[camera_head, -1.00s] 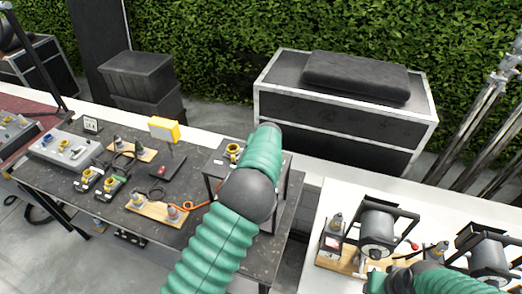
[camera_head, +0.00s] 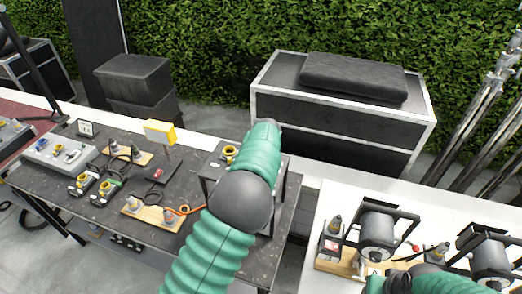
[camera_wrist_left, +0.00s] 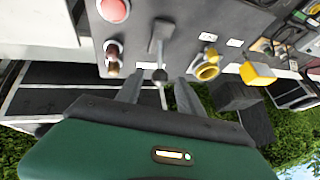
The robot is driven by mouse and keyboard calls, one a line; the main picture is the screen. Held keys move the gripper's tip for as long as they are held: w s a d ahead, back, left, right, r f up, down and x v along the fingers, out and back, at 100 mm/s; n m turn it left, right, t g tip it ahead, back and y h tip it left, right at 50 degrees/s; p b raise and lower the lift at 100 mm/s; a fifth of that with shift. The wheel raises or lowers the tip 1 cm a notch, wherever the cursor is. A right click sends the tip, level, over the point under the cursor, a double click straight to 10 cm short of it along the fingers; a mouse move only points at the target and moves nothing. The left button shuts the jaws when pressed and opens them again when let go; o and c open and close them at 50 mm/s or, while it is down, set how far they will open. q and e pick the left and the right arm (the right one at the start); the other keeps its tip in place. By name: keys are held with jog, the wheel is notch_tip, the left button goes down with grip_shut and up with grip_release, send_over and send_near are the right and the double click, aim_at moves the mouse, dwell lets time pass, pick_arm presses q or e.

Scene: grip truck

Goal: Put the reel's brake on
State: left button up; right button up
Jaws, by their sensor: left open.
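A reel (camera_head: 377,232) stands in a dark frame on a wooden board on the white table at the right. A second reel (camera_head: 490,255) stands at the right edge. A small red knob (camera_head: 415,246) shows between them; I cannot tell if it is a brake. My left gripper (camera_wrist_left: 158,92) is open in the left wrist view, over a dark panel. A grey lever (camera_wrist_left: 160,40) with a dark ball end (camera_wrist_left: 160,75) points between its fingertips; contact is unclear. My left arm hides this gripper in the head view. My right gripper is out of view; its arm partly covers the reel area.
The panel also carries a red button (camera_wrist_left: 114,10) and a yellow-ringed connector (camera_wrist_left: 207,66). The dark table (camera_head: 110,205) holds a grey control box (camera_head: 58,152), a yellow block (camera_head: 160,132) and cable plugs. A silver-edged black case (camera_head: 340,125) stands behind.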

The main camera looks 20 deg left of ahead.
pick_arm(q)
jog(key=b+v, duration=0.4)
jog(key=v, duration=0.8)
jog(key=shift+s+d+r, duration=0.15)
jog(key=shift+s+r, duration=0.05)
jog(key=shift+r, duration=0.1)
jog(key=shift+f, duration=0.15)
jog(key=s+a+f+g+h+b, duration=0.1)
jog(key=s+a+f+b, duration=0.1)
jog(key=s+f+b, duration=0.3)
jog(key=s+a+f, duration=0.1)
jog(key=s+f, duration=0.1)
jog(key=f, duration=0.5)
jog(key=s+d+f+g+h+b, duration=0.1)
jog(key=s+f+b, duration=0.7)
jog(key=s+f, duration=1.1)
jog(key=s+g+h, duration=0.1)
jog(key=s, duration=0.2)
jog(key=shift+s+d, duration=0.15)
jog(key=shift+s, duration=0.1)
